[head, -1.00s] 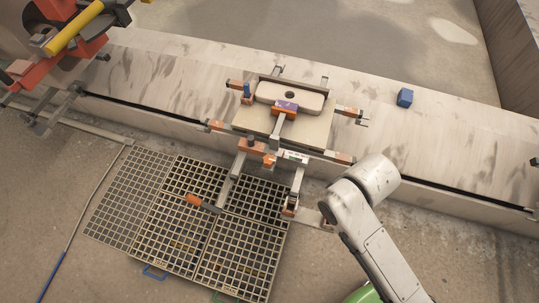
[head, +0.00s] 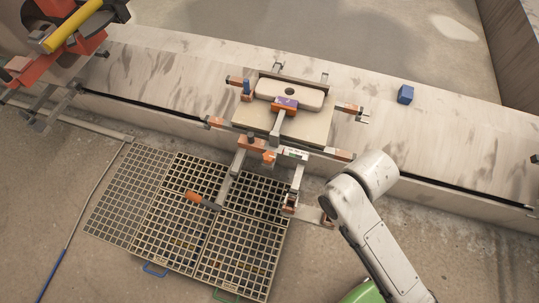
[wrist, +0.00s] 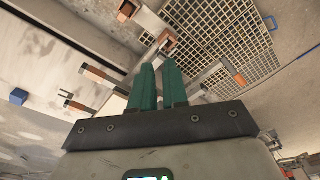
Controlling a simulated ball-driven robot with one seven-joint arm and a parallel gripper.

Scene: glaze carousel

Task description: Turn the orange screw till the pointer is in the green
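In the head view a fixture with several orange-capped bars stands at the wall's edge. An orange block (head: 269,158) sits on it beside a small white-and-green plate (head: 295,154), maybe the scale; no pointer can be made out. A bar end with an orange piece (head: 291,203) sticks out over the grating, and it also shows in the wrist view (wrist: 166,42). I cannot tell which orange part is the screw. My gripper (wrist: 158,68) has two teal fingers with a narrow empty gap, pointing toward these bars, apparently touching nothing. The head view does not show its fingertips.
A floor grating (head: 165,215) lies in front of the wall, with an orange-handled lever (head: 203,201) over it. A blue cube (head: 405,94) sits on the wall top (head: 450,135). Red and yellow machinery (head: 75,30) stands at top left. Bare floor is at lower left.

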